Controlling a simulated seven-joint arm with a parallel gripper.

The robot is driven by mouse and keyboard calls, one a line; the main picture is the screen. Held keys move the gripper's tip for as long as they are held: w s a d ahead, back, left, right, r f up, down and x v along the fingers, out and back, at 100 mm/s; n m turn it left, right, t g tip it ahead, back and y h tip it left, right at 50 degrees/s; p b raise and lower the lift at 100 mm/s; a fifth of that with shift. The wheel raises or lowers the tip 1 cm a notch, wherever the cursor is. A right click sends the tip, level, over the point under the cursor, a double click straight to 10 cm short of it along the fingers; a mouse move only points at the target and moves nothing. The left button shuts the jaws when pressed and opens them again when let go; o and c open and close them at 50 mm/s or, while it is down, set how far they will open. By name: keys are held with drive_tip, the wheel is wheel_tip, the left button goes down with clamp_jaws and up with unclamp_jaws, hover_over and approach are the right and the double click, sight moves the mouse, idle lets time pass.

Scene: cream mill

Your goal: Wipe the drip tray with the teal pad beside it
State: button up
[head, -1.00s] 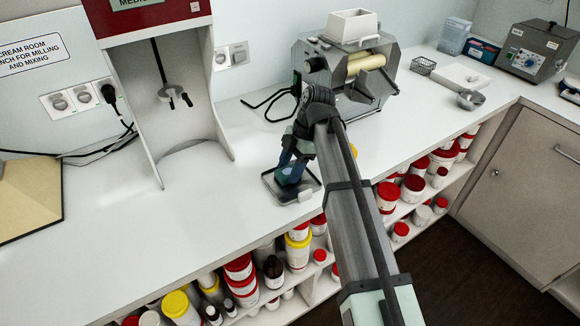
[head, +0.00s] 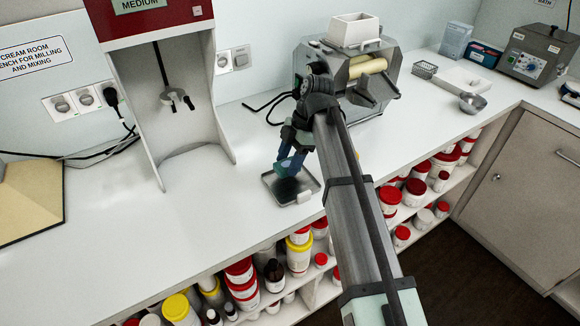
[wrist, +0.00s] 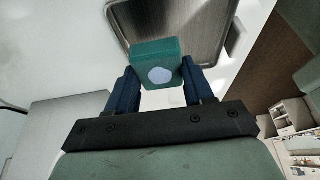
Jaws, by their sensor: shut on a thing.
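The drip tray (head: 272,185) is a shallow, grey metal tray with a pale tab at its right front, lying on the white bench. My gripper (head: 290,166) is over the tray's back part in the head view. In the wrist view my gripper (wrist: 160,82) is shut on the teal pad (wrist: 145,48), a small block with a pale, many-sided spot on its near face. The drip tray (wrist: 225,30) shows beyond the pad there. In the head view the pad (head: 284,169) is partly hidden by the fingers. I cannot tell whether its underside touches the tray.
A roller mill (head: 352,75) with a white hopper stands behind my arm. A red-topped mixer stand (head: 165,60) is to the left. A metal bowl (head: 473,102) and a white tray (head: 458,80) lie at the right. Bench space (head: 215,215) left of the tray is clear.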

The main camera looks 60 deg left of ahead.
drive_tip(key=shift+r, duration=2.5)
